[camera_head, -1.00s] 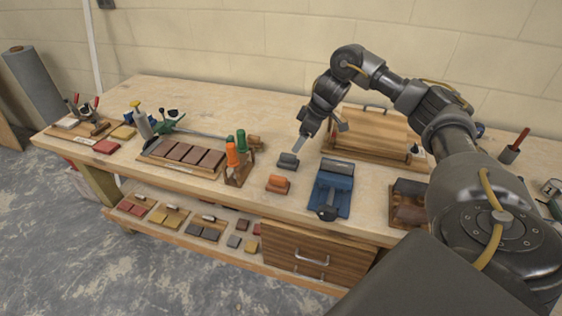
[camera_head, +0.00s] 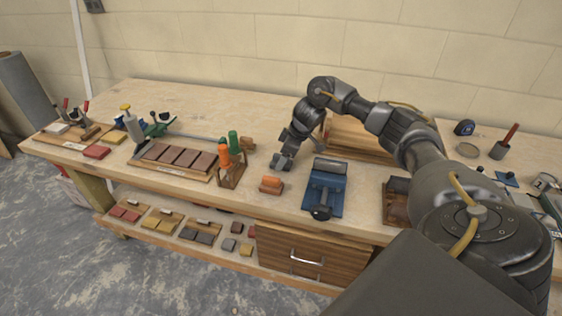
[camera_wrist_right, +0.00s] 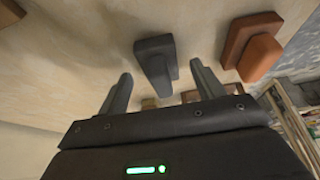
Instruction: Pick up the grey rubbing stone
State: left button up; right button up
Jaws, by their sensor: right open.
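The grey rubbing stone (camera_wrist_right: 154,60) shows in the right wrist view, a dark grey block with a wider top and a narrower body. It lies on the bench just beyond my right gripper (camera_wrist_right: 161,72), between the lines of its two spread fingers. The fingers are open with nothing held, and I cannot tell whether they reach around the stone. In the head view my right gripper (camera_head: 285,157) points down over the stone's place and hides much of it. My left gripper is not in view.
An orange-red rubbing stone (camera_head: 271,185) lies close in front. A blue clamp-like tool (camera_head: 325,188) stands to the right, and a wooden holder with orange and green handles (camera_head: 232,172) to the left. A wooden board (camera_head: 358,138) is behind.

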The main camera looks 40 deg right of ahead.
jog(key=shift+w+a+f, duration=0.15)
jog(key=shift+f, duration=0.45)
jog(key=c, duration=1.2)
jog(key=shift+r, duration=0.1)
jog(key=shift+r, duration=0.25)
notch_tip(320, 180, up, 2)
jog(key=shift+w+r+b, duration=0.1)
jog(key=shift+b, duration=0.35)
jog(key=s+a+r, duration=0.1)
jog(key=s+r, duration=0.2)
jog(key=s, duration=0.1)
jog(key=s+a+r+p, duration=0.1)
jog(key=s+r, duration=0.2)
jog(key=s, duration=0.2)
jog(key=s+a+r+p, duration=0.1)
jog(key=s+r, duration=0.3)
jog(key=shift+s+a, duration=0.15)
jog(key=shift+s, duration=0.25)
